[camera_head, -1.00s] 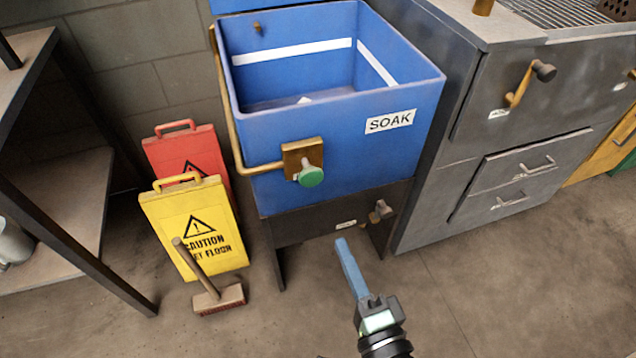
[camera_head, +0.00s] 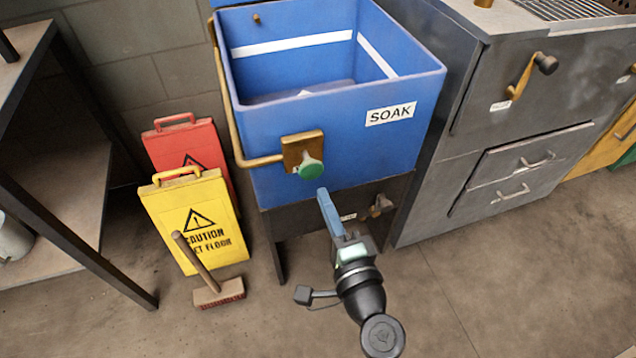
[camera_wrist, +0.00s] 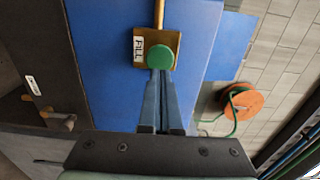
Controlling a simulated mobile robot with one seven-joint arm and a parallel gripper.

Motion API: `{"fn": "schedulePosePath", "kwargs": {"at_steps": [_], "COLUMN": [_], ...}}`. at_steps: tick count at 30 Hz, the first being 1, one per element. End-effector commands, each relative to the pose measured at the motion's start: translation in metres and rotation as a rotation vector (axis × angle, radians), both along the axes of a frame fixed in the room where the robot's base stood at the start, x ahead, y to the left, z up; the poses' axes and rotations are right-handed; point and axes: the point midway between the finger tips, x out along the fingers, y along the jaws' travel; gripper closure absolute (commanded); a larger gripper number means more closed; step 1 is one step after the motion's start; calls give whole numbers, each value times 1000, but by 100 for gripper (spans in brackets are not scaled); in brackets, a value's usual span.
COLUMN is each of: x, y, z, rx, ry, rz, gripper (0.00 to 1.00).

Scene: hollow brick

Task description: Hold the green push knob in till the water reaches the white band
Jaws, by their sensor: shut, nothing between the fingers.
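The green push knob (camera_head: 311,169) sits on a brass plate (camera_head: 296,146) on the front of the blue SOAK tank (camera_head: 280,185). It also shows in the wrist view (camera_wrist: 160,57), beside a FILL label. The white band (camera_head: 291,44) runs around the tank's inner walls. I cannot make out a clear water line inside, and the near inner wall is hidden. My gripper (camera_head: 321,192) is shut and empty, just below and in front of the knob. In the wrist view its blue fingertips (camera_wrist: 160,73) point at the knob's lower edge; I cannot tell whether they touch.
Yellow (camera_head: 195,222) and red (camera_head: 180,147) caution signs and a brush (camera_head: 218,293) stand left of the tank. A grey cabinet (camera_head: 500,130) with handles is on the right. A dark valve handle (camera_head: 381,204) is under the tank. Open floor lies in front.

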Motion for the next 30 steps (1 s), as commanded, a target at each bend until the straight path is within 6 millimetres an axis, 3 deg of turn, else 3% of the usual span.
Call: {"fn": "schedulePosePath", "kwargs": {"at_steps": [3,9,23,30], "x": [20,38,43,66], "y": [7,13,14,21], "z": [0,0,0,-1], "rx": [0,0,0,-1], "ry": [-2,0,0,-1], "rz": [2,1,1,1], "gripper": [100,100,100,100]}}
